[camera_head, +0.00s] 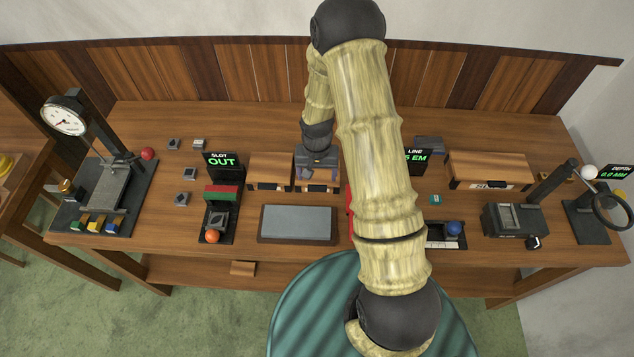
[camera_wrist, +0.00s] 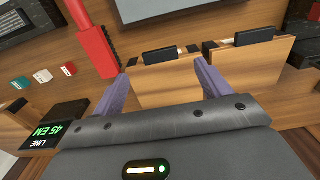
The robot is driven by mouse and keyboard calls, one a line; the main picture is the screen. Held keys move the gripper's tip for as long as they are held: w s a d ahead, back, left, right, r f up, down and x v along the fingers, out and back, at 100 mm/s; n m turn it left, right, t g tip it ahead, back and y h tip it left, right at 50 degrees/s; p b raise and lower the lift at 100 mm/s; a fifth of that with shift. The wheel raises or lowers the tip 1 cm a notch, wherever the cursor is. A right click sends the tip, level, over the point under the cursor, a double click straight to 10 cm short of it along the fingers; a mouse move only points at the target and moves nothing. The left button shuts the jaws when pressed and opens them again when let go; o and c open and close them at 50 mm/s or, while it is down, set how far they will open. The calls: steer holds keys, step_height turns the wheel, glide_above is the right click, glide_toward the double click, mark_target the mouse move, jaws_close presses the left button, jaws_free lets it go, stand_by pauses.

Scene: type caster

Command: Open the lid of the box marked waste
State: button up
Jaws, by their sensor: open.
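Several wooden lidded boxes stand on the bench, but I cannot read the word waste on any of them. One box (camera_wrist: 165,78) with a black front tab lies ahead of and between my fingers in the wrist view. In the head view my gripper (camera_head: 317,180) is low over this box and hides most of it. A second box (camera_head: 270,166) stands just left of it; it also shows in the wrist view (camera_wrist: 252,66). Both lids look shut. My gripper (camera_wrist: 158,88) is open, with its purple fingers apart and nothing held. Touch with the box cannot be told.
A wider box (camera_head: 490,168) with a partly legible label stands at right. A grey slab (camera_head: 296,222) lies in front of my gripper. A red-handled brush (camera_wrist: 95,42) lies close by. The OUT sign (camera_head: 221,161) and LINE sign (camera_head: 416,160) stand upright on either side.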

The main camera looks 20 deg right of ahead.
mark_target(317, 189)
steer(key=shift+f+p, duration=0.85)
steer(key=shift+f, duration=2.4)
steer(key=c, duration=1.4)
